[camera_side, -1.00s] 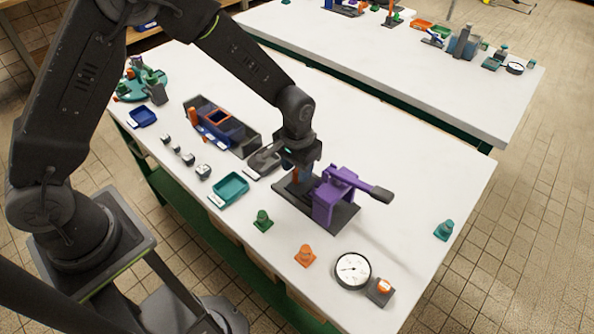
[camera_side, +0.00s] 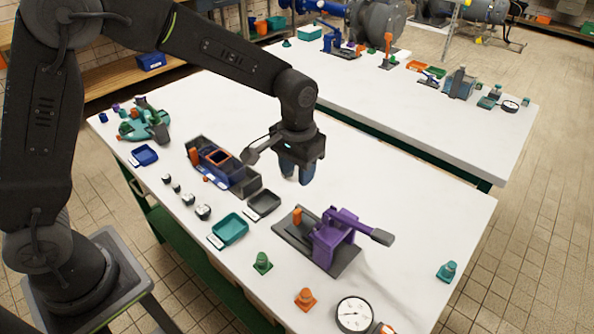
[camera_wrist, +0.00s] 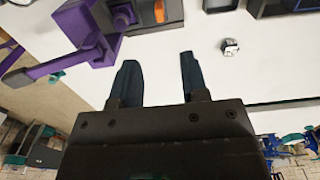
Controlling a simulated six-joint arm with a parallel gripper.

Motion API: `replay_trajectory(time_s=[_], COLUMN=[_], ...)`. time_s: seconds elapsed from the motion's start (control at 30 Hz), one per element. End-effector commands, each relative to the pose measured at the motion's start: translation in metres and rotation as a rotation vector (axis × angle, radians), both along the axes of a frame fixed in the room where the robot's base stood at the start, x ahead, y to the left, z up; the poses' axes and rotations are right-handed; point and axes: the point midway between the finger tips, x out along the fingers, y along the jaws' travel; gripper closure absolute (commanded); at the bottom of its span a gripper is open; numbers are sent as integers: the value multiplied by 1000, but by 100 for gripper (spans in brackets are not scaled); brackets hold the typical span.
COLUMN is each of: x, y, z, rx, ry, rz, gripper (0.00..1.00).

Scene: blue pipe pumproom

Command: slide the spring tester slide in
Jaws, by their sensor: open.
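The purple lever device (camera_side: 335,238) stands on a dark base plate (camera_side: 343,262) near the table's right front. I take it for the spring tester. A small orange upright piece (camera_side: 297,217) stands at the left end of its base, apart from the purple frame. The device also shows at the upper left of the wrist view (camera_wrist: 88,22), with the orange piece (camera_wrist: 159,11) beside it. My gripper (camera_side: 296,173) is open and empty, above the table behind the device. Its two dark blue fingers (camera_wrist: 158,62) have only white tabletop between them.
A grey and blue fixture (camera_side: 222,163) with an orange-rimmed opening stands left of my gripper. A dark tray (camera_side: 263,203) and a teal tray (camera_side: 231,229) lie nearer the front. A green cone (camera_side: 263,262) and an orange cone (camera_side: 305,299) stand along the front edge. The tabletop behind the device is clear.

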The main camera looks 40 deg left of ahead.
Motion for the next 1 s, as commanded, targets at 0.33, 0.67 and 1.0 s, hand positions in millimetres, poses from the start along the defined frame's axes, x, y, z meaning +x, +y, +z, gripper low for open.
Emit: replay_trajectory(time_s=[0.33,0.67,1.0], x=[-4,-1,-1], y=[24,52,37], z=[-8,-11,-48], rx=[-163,-303,-304], ry=[111,298,315], rz=[707,1508,1552], gripper=[51,51,51])
